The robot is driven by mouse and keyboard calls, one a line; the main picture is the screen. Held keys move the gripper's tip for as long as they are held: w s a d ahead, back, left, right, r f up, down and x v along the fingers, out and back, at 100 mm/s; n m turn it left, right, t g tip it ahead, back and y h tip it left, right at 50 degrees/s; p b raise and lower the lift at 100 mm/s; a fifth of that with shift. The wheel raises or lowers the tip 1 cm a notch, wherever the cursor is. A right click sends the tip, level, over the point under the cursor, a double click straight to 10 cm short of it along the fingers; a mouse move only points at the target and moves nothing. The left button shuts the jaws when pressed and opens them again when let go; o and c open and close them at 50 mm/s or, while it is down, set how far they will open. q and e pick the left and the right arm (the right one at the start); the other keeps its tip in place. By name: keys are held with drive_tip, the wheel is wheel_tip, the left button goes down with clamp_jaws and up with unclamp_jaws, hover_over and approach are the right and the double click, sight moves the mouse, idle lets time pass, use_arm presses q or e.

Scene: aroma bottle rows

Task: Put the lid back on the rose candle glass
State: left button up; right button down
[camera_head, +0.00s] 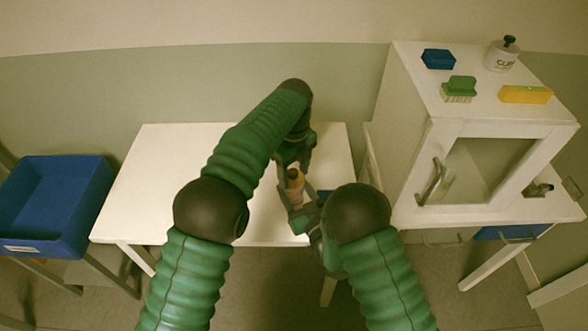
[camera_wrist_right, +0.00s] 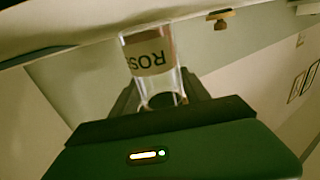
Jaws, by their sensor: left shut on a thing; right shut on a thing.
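The rose candle glass (camera_wrist_right: 152,65) is clear with a pale label reading "ROS". My right gripper (camera_wrist_right: 160,98) is shut on it in the right wrist view. In the head view the glass (camera_head: 295,186) shows small and tan between my two grippers, over the white table. My right gripper (camera_head: 300,208) reaches it from below right in the picture. My left gripper (camera_head: 293,165) is shut just above the glass in the picture. What it holds is mostly hidden; I cannot make out the lid or whether it touches the glass.
The white table (camera_head: 145,185) is clear on its left. A blue bin (camera_head: 60,200) stands at left. A white cabinet (camera_head: 405,130) at right bears a blue block, green brush, yellow item and bottle.

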use_arm(q)
drive_tip(key=shift+f, duration=0.7)
idle(0.5)
drive_tip(key=o, duration=1.4)
wheel_tip(320, 180, up, 10)
drive_tip(key=shift+w+d+r, duration=0.1)
drive_tip(key=shift+w+r, duration=0.05)
drive_tip(key=shift+r, duration=0.8)
use_arm(e)
drive_tip(key=shift+c, duration=2.3)
unclamp_jaws()
